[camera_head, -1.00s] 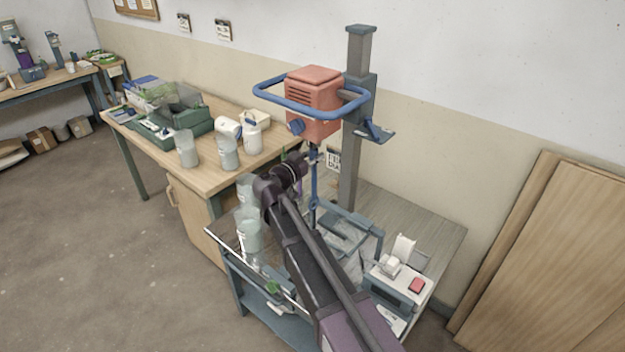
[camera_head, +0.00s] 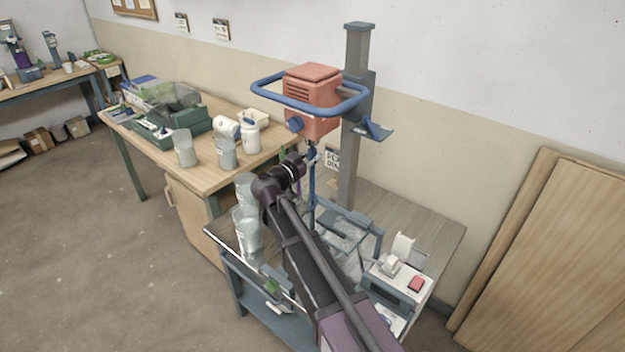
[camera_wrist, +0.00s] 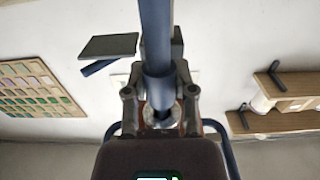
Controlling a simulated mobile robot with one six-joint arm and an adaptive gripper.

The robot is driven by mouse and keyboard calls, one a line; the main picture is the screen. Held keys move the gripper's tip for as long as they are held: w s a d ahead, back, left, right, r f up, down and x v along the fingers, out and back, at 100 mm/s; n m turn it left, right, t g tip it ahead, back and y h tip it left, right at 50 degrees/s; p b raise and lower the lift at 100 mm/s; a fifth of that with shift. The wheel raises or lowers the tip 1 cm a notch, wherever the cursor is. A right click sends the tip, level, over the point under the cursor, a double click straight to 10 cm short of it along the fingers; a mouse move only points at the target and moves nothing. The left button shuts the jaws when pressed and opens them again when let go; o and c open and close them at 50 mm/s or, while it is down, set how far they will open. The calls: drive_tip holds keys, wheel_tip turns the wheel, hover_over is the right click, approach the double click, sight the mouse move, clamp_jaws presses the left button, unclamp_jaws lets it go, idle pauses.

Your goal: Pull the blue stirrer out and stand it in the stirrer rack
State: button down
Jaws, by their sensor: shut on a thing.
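The blue stirrer (camera_head: 312,190) hangs upright under the red motor head (camera_head: 313,98) in the head view. My gripper (camera_head: 308,160) is shut on its shaft just below the motor. In the wrist view the blue stirrer shaft (camera_wrist: 156,40) runs up between the fingers of my gripper (camera_wrist: 160,105). The upper end at the motor is mostly hidden by the gripper, so I cannot tell whether it is still joined. The lower end is partly hidden. A blue-grey frame (camera_head: 372,240) stands on the cart; I cannot tell whether it is the stirrer rack.
The motor has a blue ring handle (camera_head: 268,97) and a grey column (camera_head: 352,170) behind it. Clear buckets (camera_head: 247,232) stand at the cart's left edge. A white device with a red button (camera_head: 415,284) is at the right. The cart's back right top (camera_head: 430,225) is bare.

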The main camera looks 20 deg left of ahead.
drive_tip(key=shift+f+b, duration=1.25)
drive_tip(key=shift+f, duration=0.05)
drive_tip(key=shift+s, duration=0.1)
idle(0.4)
drive_tip(key=v, duration=1)
drive_tip(key=shift+s+a, duration=0.2)
drive_tip(key=shift+s, duration=0.15)
idle(1.3)
idle(0.4)
drive_tip(key=shift+f, duration=0.1)
